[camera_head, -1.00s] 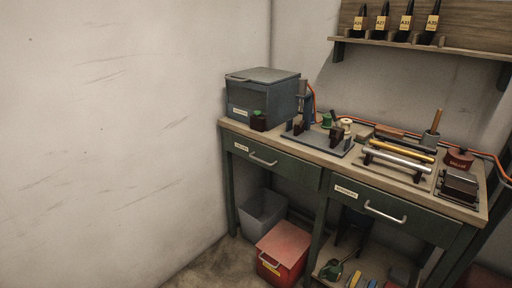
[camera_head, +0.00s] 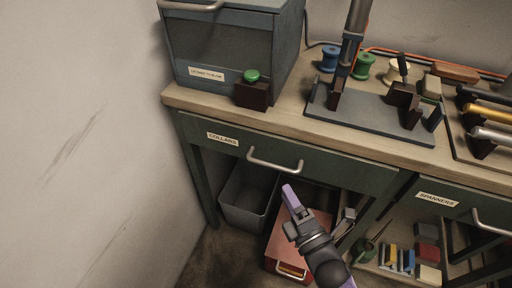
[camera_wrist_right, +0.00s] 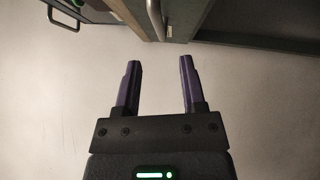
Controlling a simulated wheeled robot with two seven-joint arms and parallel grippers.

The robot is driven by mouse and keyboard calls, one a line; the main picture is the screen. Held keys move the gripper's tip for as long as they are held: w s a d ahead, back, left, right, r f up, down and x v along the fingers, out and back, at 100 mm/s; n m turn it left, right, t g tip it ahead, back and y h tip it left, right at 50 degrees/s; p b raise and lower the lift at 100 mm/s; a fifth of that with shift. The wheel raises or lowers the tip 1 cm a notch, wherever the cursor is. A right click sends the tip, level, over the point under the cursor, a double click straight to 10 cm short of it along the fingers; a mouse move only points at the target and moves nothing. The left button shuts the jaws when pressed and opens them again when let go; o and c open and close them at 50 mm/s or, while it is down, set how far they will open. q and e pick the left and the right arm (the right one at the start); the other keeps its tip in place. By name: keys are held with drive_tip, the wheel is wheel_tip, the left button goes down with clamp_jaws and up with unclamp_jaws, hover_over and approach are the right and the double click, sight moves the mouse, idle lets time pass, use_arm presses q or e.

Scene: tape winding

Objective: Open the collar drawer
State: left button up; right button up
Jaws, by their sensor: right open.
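The collar drawer (camera_head: 310,165) is a dark green drawer front labelled COLLARS, at the left under the bench top, and it sits closed. Its metal bar handle (camera_head: 274,164) shows in the head view. My right gripper (camera_head: 290,196) is open and empty, below and in front of that handle and apart from it. In the right wrist view my right gripper (camera_wrist_right: 158,65) shows two spread purple fingers with nothing between them. A metal handle (camera_wrist_right: 155,18) lies beyond the fingertips there, near the top edge. My left gripper is out of view.
The spanners drawer (camera_head: 437,197) sits closed to the right. A grey bin (camera_head: 246,200) and a red box (camera_head: 313,225) stand below the bench. A grey cabinet (camera_head: 235,50), a green-button block (camera_head: 252,93) and a winding fixture (camera_head: 375,117) stand on the bench top. A wall is close at left.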

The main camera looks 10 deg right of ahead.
sight(271, 164)
drive_tip(key=b+x, duration=0.2)
drive_tip(key=x, duration=0.6)
drive_tip(key=shift+w, duration=0.4)
drive_tip(key=shift+c, duration=0.5)
clamp_jaws()
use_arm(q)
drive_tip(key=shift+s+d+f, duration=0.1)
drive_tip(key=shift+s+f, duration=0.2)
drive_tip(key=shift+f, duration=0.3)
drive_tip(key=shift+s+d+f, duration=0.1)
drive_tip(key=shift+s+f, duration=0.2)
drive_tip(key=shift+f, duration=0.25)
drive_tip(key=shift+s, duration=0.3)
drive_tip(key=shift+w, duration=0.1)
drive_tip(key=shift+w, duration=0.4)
